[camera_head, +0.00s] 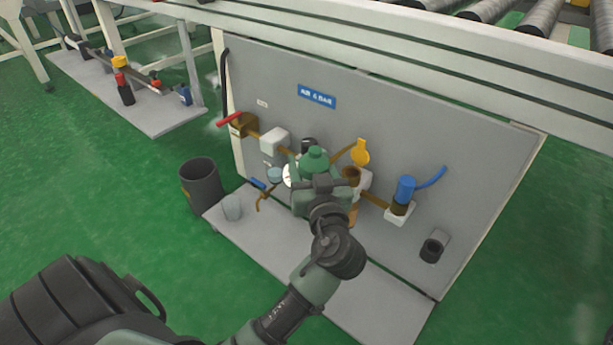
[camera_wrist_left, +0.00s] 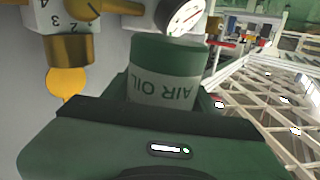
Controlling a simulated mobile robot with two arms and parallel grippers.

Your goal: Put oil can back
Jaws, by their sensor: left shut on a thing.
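The green oil can (camera_head: 314,159) shows above my left gripper (camera_head: 318,184) in the head view, in front of the grey panel's pipe fittings. In the left wrist view, the oil can (camera_wrist_left: 165,75) has a pale "AIR OIL" label, which reads upside down there. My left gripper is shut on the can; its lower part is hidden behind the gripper. Whether the can touches the fittings behind it cannot be told. My right gripper is in neither view.
The grey panel (camera_head: 262,80) carries a red-handled valve (camera_head: 242,124), a yellow part (camera_head: 361,152), a blue-topped unit (camera_head: 404,194) and a black cup-shaped holder (camera_head: 433,250). A gauge (camera_wrist_left: 181,14) is close behind the can. A dark bin (camera_head: 201,185) stands left of the low grey shelf (camera_head: 385,300).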

